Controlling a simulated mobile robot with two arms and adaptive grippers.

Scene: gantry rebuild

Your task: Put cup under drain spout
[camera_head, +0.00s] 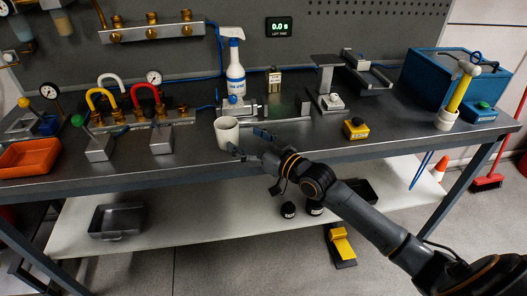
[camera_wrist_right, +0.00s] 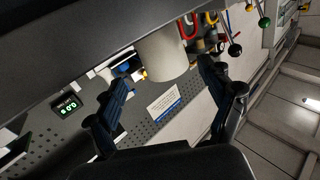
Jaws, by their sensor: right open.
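A white cup (camera_head: 227,132) stands upright near the front edge of the grey workbench, left of centre. My right gripper (camera_head: 250,143) comes in from the right, just right of the cup and low by the bench edge, with its fingers apart. In the right wrist view the cup (camera_wrist_right: 162,58) shows beyond and between the two spread fingers of the gripper (camera_wrist_right: 164,84). I cannot tell whether a finger touches it. I cannot surely pick out the drain spout. My left gripper is not in view.
A spray bottle (camera_head: 235,78) and a metal fixture stand behind the cup. Metal blocks with levers (camera_head: 162,141) and an orange tray (camera_head: 29,156) are to the left. A yellow button box (camera_head: 355,129) is to the right. A brass-valved manifold (camera_head: 152,33) hangs on the back panel.

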